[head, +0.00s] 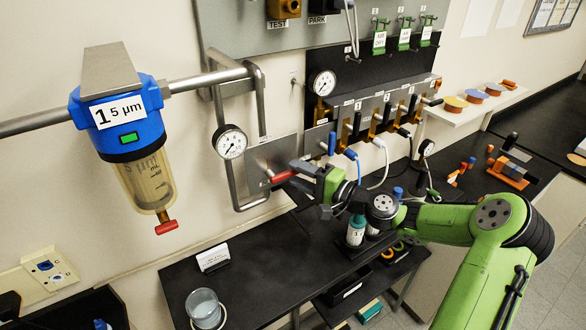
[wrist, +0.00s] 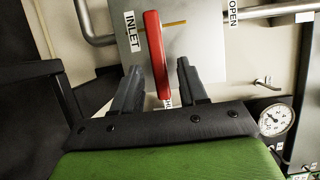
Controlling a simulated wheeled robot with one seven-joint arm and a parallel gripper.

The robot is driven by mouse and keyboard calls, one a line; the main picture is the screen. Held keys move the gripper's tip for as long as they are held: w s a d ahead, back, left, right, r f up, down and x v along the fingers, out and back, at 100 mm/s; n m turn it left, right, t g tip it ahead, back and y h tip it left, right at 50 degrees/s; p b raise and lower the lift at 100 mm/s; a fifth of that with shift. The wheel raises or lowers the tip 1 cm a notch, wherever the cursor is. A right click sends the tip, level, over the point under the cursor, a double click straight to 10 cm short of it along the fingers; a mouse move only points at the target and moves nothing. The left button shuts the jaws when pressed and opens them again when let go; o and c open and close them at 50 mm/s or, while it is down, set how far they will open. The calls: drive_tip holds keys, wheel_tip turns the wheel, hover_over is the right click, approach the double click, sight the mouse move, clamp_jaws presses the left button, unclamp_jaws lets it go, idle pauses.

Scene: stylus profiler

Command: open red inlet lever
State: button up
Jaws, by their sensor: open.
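The red inlet lever (wrist: 157,55) sits on a grey plate (wrist: 185,65) in the wrist view, next to an INLET label. An OPEN label is on the plate's upper right and another label is partly hidden below the lever. My gripper (wrist: 160,85) is open, with one dark finger on each side of the lever's near end. I cannot tell whether either finger touches it. In the head view the lever (head: 283,177) points right from its plate (head: 262,158) toward my gripper (head: 302,178). My gripper partly hides the lever's end.
A pressure gauge (head: 230,142) and bent steel pipe (head: 222,185) stand left of the plate. A blue-topped filter (head: 118,115) with a red drain handle hangs farther left. A black bench (head: 250,265) holds a glass beaker (head: 204,308) and a sign. Valves crowd the manifold at right.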

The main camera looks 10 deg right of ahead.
drive_tip(key=shift+x, duration=1.15)
drive_tip(key=shift+d, duration=0.1)
clamp_jaws()
